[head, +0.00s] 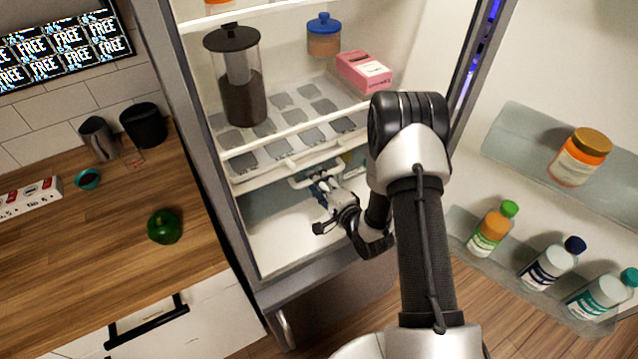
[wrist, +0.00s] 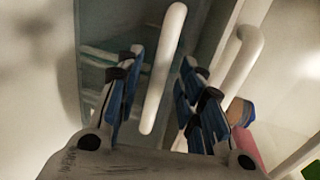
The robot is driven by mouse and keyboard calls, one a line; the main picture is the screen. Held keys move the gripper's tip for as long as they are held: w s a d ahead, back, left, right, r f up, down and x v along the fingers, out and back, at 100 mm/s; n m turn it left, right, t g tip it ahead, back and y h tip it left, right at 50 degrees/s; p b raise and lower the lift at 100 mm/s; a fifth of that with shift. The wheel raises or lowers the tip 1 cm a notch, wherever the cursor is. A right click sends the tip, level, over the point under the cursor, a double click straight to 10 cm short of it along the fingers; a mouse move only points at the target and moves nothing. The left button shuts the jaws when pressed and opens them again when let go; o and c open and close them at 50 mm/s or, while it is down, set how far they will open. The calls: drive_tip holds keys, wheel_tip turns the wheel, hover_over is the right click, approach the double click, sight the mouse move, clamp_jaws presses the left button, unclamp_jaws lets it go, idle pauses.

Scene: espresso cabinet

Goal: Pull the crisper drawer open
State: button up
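The crisper drawer (head: 268,203) is a bluish, translucent front low in the open fridge, below the shelves. Its white bar handle (head: 300,183) shows just left of my gripper in the head view. My gripper (head: 325,186) reaches into the fridge at the handle. In the wrist view a white bar (wrist: 163,70), which looks like the handle, runs between the two blue-padded fingers of my gripper (wrist: 160,95). The fingers are apart, with a gap on each side of the bar. My gripper and arm hide part of the drawer's right side in the head view.
Shelves above hold a dark-lidded pitcher (head: 240,85), a blue-lidded jar (head: 323,38) and a pink box (head: 363,72). The open fridge door with bottles (head: 492,228) stands to the right. A wooden counter (head: 100,250) with a green pepper (head: 164,227) lies left.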

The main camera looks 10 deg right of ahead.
drive_tip(key=shift+c, duration=0.5)
clamp_jaws()
